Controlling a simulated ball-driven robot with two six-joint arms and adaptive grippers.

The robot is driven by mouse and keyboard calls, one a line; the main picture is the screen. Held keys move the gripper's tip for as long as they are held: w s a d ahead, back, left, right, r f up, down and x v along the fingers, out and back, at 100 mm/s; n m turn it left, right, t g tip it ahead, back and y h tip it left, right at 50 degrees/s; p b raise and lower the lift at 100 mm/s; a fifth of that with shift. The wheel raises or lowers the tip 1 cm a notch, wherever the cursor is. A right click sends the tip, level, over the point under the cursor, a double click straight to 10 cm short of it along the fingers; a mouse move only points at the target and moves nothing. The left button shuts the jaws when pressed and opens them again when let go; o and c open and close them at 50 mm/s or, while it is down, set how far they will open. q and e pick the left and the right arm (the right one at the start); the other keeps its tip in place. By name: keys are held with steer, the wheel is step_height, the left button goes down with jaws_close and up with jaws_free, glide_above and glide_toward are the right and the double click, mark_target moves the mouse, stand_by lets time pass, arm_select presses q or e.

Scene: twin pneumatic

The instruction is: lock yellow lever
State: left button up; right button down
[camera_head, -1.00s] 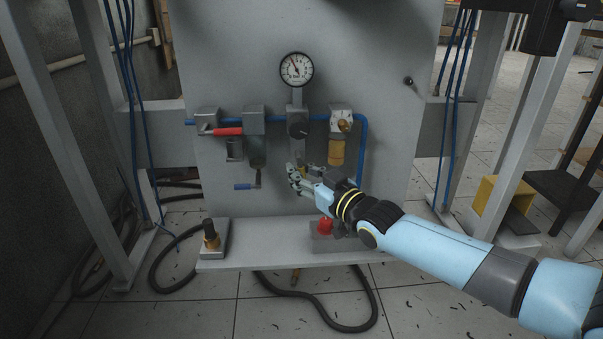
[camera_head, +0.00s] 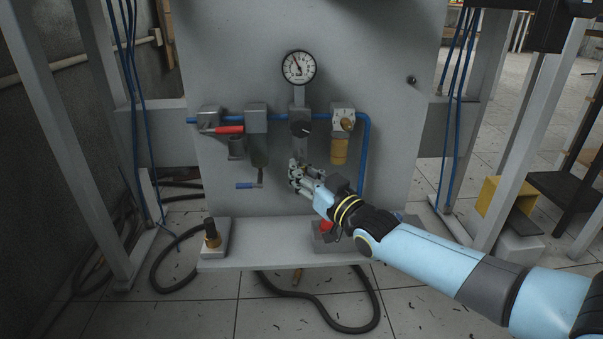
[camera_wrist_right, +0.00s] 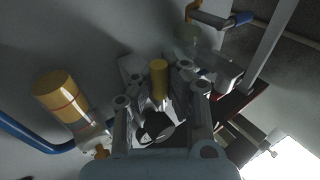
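The yellow lever (camera_wrist_right: 158,80) shows in the right wrist view as a short yellow cylinder between the fingers of my right gripper (camera_wrist_right: 158,82). Gaps show on both sides of it, so the fingers look open around it and not closed on it. In the head view my right gripper (camera_head: 306,178) is in front of the panel, below the grey regulator (camera_head: 300,125), and hides the yellow lever there. My left gripper does not show in the head view.
A gauge (camera_head: 298,68) sits above the regulator. A shelf (camera_head: 270,235) below carries a red button (camera_head: 326,226), partly behind my wrist, and a black-topped knob (camera_head: 210,229).

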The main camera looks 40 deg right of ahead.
steer(key=shift+s+f, duration=0.15)
steer(key=c, duration=1.6)
jaws_free()
steer(key=shift+o, duration=0.2)
steer(key=s+f, duration=0.1)
steer(key=s, duration=1.1)
steer(key=shift+d, duration=0.25)
